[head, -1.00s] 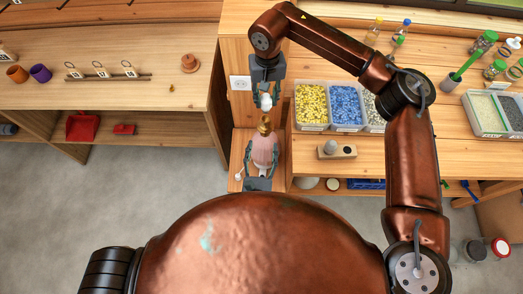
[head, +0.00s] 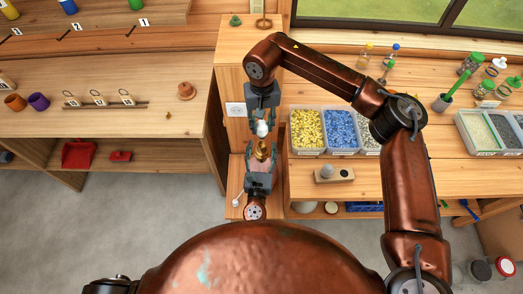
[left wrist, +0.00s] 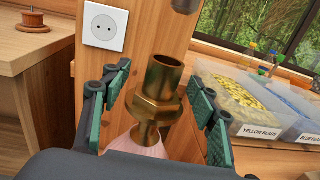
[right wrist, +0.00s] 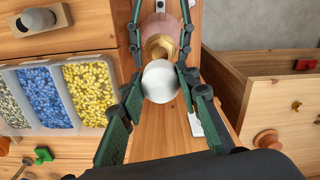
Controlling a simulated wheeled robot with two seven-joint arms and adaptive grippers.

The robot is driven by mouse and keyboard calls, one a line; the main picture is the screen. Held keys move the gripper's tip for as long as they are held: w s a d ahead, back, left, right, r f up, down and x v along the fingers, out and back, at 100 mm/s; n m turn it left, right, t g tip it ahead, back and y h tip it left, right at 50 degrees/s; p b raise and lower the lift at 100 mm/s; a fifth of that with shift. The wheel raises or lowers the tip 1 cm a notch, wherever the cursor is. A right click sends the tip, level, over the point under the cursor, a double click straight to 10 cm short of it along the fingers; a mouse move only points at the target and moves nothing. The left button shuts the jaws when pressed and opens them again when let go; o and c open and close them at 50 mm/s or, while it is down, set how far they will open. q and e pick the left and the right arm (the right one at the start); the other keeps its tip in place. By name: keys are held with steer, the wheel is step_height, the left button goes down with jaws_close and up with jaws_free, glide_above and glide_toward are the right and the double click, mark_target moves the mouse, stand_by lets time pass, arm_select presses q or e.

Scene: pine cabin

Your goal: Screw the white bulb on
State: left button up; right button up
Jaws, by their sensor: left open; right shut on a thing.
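The white bulb (right wrist: 160,82) is held between the fingers of my right gripper (right wrist: 158,92); it also shows in the head view (head: 262,130). The brass socket (left wrist: 157,90) stands upright on a pink lamp body (left wrist: 138,142). In the head view the socket (head: 262,151) is just below the bulb, and I cannot tell whether they touch. My left gripper (left wrist: 160,98) is open, with one finger on each side of the socket and visible gaps. In the head view my left gripper (head: 259,165) hides most of the pink body.
A wooden cabinet with a white wall outlet (left wrist: 104,27) stands close behind the lamp. Yellow beads (head: 307,128) and blue beads (head: 342,128) sit in bins to the right. A wooden block with a grey knob (head: 334,174) lies in front of them.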

mark_target(262, 136)
arm_select(q)
jaws_close()
stand_by(0.6)
stand_by(0.8)
stand_by(0.7)
arm_select(e)
steer(key=shift+f, duration=0.15)
steer(key=shift+f, duration=1.55)
steer(key=shift+f, duration=0.2)
steer(key=shift+f, duration=1.1)
